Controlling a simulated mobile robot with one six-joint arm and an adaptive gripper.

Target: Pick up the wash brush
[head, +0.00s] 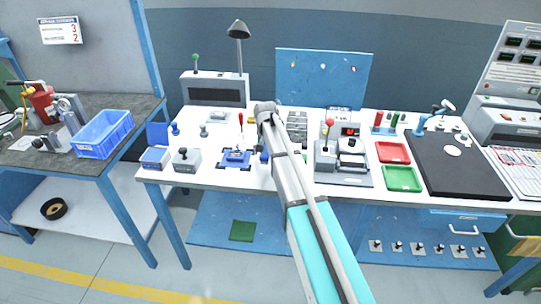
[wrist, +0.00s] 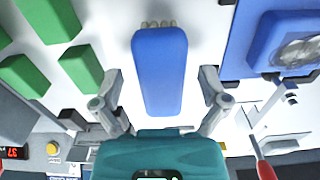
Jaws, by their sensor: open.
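The wash brush (wrist: 160,70) lies on the white bench top in the wrist view, a blue rounded handle with short pale bristles showing at its top end. My gripper (wrist: 161,76) is open, with one finger on each side of the brush and a gap visible on both sides. It holds nothing. In the head view a small blue part that looks like the brush (head: 264,156) shows beside my arm; my arm hides its surroundings, and the fingertips cannot be made out there.
Green blocks (wrist: 58,68) stand left of the brush in the wrist view. A blue fixture (wrist: 262,35) with a round metal part is at the right, and a red-handled tool (wrist: 265,170) below it. A device with a red display (head: 349,131) stands right of my arm.

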